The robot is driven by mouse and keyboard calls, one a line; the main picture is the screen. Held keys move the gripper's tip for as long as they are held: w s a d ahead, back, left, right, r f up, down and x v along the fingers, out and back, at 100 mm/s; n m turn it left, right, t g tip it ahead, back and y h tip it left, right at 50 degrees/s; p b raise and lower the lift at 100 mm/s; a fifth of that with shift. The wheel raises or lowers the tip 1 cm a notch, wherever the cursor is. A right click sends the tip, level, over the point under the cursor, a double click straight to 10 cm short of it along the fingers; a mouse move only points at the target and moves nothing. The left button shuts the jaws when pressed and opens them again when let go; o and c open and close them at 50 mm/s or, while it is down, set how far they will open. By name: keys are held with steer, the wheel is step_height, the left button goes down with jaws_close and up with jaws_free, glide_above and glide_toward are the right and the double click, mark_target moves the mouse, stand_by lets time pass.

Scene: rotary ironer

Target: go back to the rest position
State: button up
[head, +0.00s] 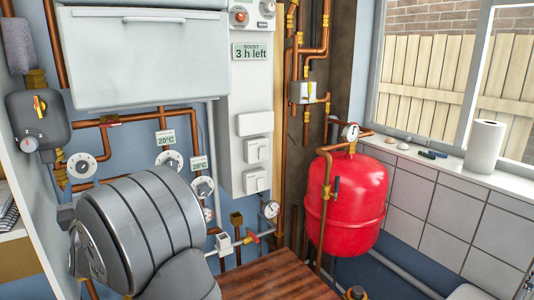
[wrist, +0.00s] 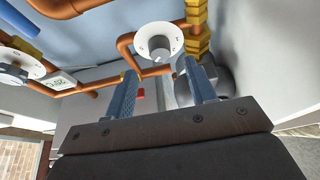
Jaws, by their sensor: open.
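My gripper (wrist: 158,70) shows in the wrist view with two blue ribbed fingers spread apart on a dark bar. Nothing is held between them. A white round dial (wrist: 158,42) on a copper pipe shows just beyond the fingertips, and the right finger partly covers a grey body (wrist: 215,82). I cannot tell how far the fingers are from them. In the head view, my large grey banded arm fills the lower left, and the gripper cannot be made out. The likely same dial (head: 82,165) shows left of the arm. No ironer is recognisable.
Copper pipes (head: 210,125), small dials (head: 169,161) and gauges (head: 270,209) crowd the wall around my arm. A white cabinet (head: 150,60) hangs above it. A red tank (head: 346,200) stands to the right, below a window ledge. A wooden top (head: 262,278) lies low in front.

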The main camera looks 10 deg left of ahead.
steer(key=v, duration=0.8)
stand_by(1.8)
